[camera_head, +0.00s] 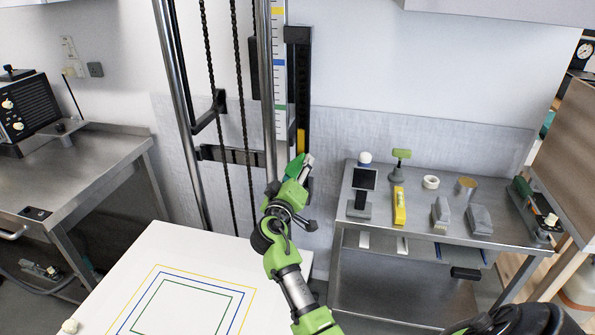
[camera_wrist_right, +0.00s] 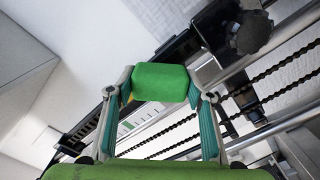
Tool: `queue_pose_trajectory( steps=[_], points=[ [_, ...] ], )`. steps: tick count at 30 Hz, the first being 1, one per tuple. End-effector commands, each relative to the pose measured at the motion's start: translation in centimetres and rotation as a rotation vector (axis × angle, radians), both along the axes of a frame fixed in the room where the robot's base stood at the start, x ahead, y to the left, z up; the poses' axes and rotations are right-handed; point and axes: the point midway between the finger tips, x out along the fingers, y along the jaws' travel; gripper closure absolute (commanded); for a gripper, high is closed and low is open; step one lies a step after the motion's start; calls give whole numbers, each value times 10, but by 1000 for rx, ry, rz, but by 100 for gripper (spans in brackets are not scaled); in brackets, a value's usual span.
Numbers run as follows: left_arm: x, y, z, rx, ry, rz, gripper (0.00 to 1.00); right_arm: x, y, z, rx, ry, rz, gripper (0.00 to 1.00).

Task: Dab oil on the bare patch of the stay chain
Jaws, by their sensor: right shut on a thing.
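Dark chains (camera_head: 238,70) hang between the steel columns in the head view, and cross diagonally at the right of the right wrist view (camera_wrist_right: 262,92). I cannot make out a bare patch on them. My right gripper (camera_head: 303,165) is in front of the right column, near its lower bracket and to the right of the chains. It is shut on a green block-shaped thing, which shows between the fingers in the right wrist view (camera_wrist_right: 160,82). Its far end is hidden, so I cannot tell whether it carries oil. My left gripper is not in view.
A white baseboard (camera_head: 150,240) with coloured frames lies below the columns. A steel cart (camera_head: 420,228) at right holds a yellow level (camera_head: 399,207), a green-topped tool (camera_head: 401,157), grey blocks and rolls. A metal bench (camera_head: 80,160) stands at left. A scale (camera_head: 279,60) runs beside the right column.

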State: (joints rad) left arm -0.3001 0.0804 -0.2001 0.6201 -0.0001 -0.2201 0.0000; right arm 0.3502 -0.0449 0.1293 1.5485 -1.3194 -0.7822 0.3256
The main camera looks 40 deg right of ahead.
Motion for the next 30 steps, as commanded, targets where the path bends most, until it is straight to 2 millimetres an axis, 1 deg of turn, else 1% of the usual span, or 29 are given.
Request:
queue_pose_trajectory(
  steps=[30],
  points=[
    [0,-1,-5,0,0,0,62,6,-8,0,0,0,0,83]
  ],
)
